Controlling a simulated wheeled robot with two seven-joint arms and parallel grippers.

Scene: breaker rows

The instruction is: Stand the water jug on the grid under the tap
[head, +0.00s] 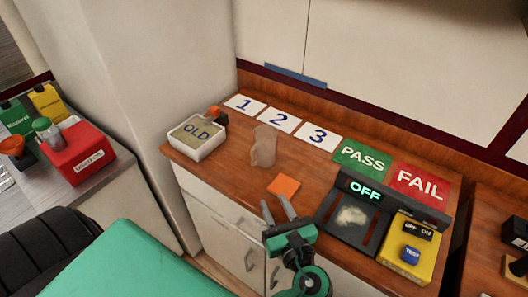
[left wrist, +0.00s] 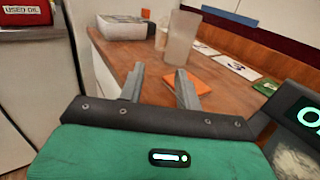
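A frosted, see-through vessel (head: 264,145), which may be the jug, stands upright on the wooden counter; it also shows in the left wrist view (left wrist: 181,40). No tap or grid can be made out for certain in either view. My left gripper (head: 275,204) is open and empty over the counter's front edge. Its fingertips (left wrist: 159,73) are apart, nearer to me than the vessel and not touching it. An orange square (head: 284,187) lies flat on the counter just beyond the fingers. My right gripper is in neither view.
A white bin marked OLD (head: 197,148) stands at the counter's left end. Cards 1, 2, 3 and PASS (head: 362,157) and FAIL (head: 418,182) mats lie along the back. A tester reading OFF (head: 365,191) with a yellow switch box (head: 404,256) stands at right.

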